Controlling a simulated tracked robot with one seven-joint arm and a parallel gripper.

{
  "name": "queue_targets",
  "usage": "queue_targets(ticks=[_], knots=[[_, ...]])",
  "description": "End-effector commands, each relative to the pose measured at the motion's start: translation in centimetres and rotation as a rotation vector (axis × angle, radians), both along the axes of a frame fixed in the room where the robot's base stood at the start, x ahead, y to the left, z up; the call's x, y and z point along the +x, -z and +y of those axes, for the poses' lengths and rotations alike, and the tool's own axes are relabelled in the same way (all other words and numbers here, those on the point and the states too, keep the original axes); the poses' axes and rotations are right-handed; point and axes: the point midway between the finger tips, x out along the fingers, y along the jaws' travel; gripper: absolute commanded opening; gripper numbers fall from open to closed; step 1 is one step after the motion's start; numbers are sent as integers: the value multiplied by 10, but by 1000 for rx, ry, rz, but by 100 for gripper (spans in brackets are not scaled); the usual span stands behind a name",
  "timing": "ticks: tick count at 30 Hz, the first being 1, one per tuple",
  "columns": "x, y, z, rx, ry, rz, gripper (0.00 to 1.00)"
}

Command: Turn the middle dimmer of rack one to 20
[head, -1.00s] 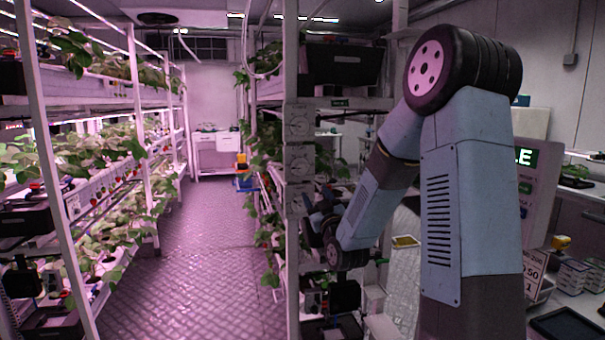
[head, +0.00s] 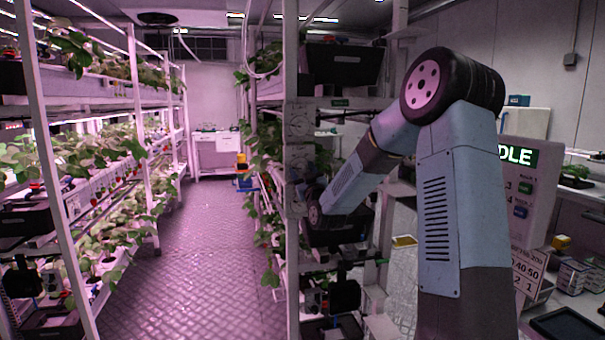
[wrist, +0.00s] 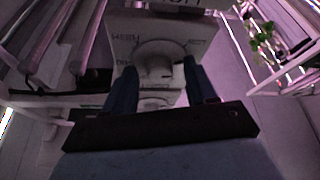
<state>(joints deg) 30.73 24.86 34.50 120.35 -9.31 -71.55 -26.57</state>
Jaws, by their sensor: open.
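Pale dimmer boxes are stacked on the near post of the right-hand rack. The upper dimmer (head: 299,121) and the middle dimmer (head: 299,158) show in the head view; the lower one is partly covered by my arm's end. My gripper (wrist: 160,80) is open. In the wrist view a pale dimmer plate with a round knob (wrist: 160,57) lies ahead, between the two dark fingers. The fingers look apart from the knob's sides; contact cannot be told. The knob's setting and which dimmer this is are not clear. In the head view my gripper (head: 303,192) is largely hidden at the post.
The rack post (head: 292,260) stands beside my arm. Plants and red fruit fill the left rack (head: 90,180). The patterned aisle floor (head: 210,260) is clear. A blue and yellow item (head: 243,172) stands at the aisle's far right.

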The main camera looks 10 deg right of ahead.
Motion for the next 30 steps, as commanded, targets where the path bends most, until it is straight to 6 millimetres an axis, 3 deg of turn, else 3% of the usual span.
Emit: queue_targets(ticks=[7, 24, 30], knots=[[0, 0, 0, 0, 0, 0, 56], [1, -1, -1, 0, 2, -3, 1], [1, -1, -1, 2, 2, -3, 1]])
